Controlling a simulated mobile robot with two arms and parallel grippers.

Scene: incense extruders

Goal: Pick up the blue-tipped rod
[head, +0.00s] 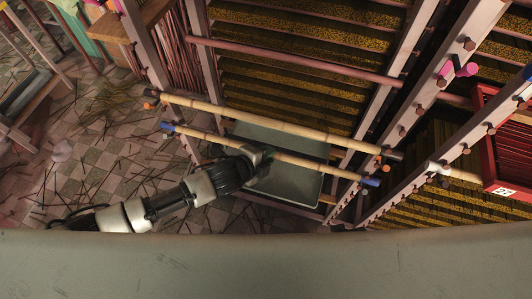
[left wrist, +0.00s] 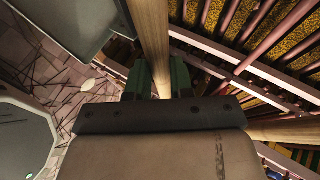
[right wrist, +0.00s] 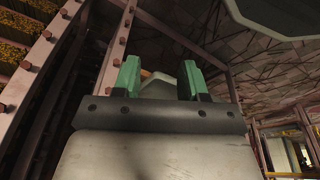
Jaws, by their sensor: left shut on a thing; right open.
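The blue-tipped rod (head: 310,166) is a pale bamboo-coloured pole with a blue tip at each end. It lies slantwise across the middle of the head view. My left gripper (head: 262,154) reaches it from the lower left and is shut on it near its middle. In the left wrist view the rod (left wrist: 151,40) runs between the green fingers of my left gripper (left wrist: 158,80). Whether the rod is off its supports I cannot tell. My right gripper (right wrist: 160,80) shows only in the right wrist view, open, with nothing held between its fingers.
A similar rod with orange tips (head: 270,122) lies just beyond, nearly parallel. A dark greenish panel (head: 290,185) is below the rods. Pegged rack posts (head: 415,110) and a red crate (head: 505,140) stand at the right. Racks of yellow-brown sticks (head: 290,80) fill the back.

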